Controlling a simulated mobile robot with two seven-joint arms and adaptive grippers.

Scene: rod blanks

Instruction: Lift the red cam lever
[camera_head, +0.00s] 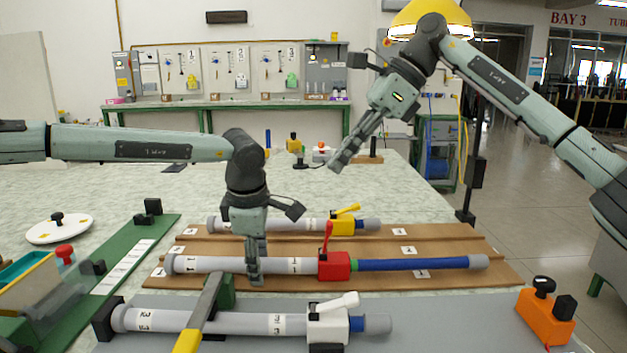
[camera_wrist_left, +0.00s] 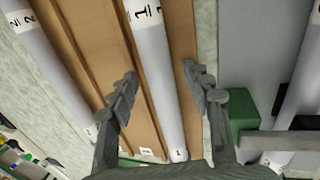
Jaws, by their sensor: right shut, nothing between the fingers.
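The red cam lever (camera_head: 328,236) stands nearly upright on a red clamp block (camera_head: 334,266). The clamp sits where a grey tube (camera_head: 215,264) marked 1 meets a blue rod (camera_head: 415,264), on the brown board. My left gripper (camera_head: 255,278) points down at the grey tube, left of the clamp. In the left wrist view its open fingers (camera_wrist_left: 160,90) lie on either side of the tube (camera_wrist_left: 158,75); I cannot tell how far above it they are. The red lever is not in that view. My right gripper (camera_head: 335,165) is shut and empty, raised behind the board.
A yellow clamp (camera_head: 342,226) is on the tube behind. A white clamp (camera_head: 328,324) is on the tube in front. A green bracket (camera_head: 222,290) with a yellow-ended bar stands close to my left gripper. An orange box (camera_head: 545,315) sits at front right.

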